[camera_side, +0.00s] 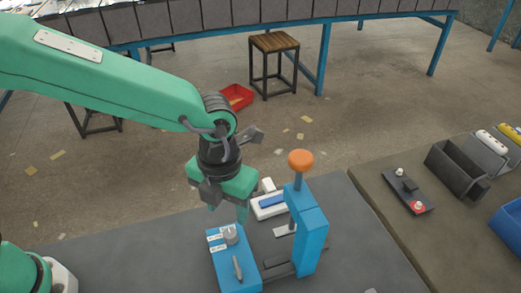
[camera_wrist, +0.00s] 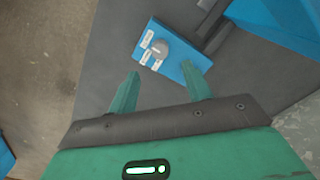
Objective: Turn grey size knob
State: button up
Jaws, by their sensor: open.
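The grey size knob (camera_side: 230,234) sits on top of a blue box (camera_side: 234,270) with white labels, at the middle of the side view. In the wrist view the knob (camera_wrist: 159,49) shows as a round grey cap with a raised bar, on the blue box (camera_wrist: 188,70). My gripper (camera_wrist: 160,85) is open and empty, its two green fingers apart and pointing toward the box. In the side view my gripper (camera_side: 228,213) hangs just above the knob. I cannot tell the exact gap between the fingertips and the knob.
A blue press (camera_side: 310,235) with an orange ball handle (camera_side: 301,160) stands close right of the box. A white tray with a blue item (camera_side: 270,204) lies behind it. A grey lever (camera_side: 238,268) rises from the box's front. Dark bins (camera_side: 457,168) stand at right.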

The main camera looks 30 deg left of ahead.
aim_at(230, 233)
jog(key=shift+f, duration=0.2)
jog(key=shift+f, duration=3.75)
jog(key=c, duration=1)
jog(key=shift+o, duration=0.2)
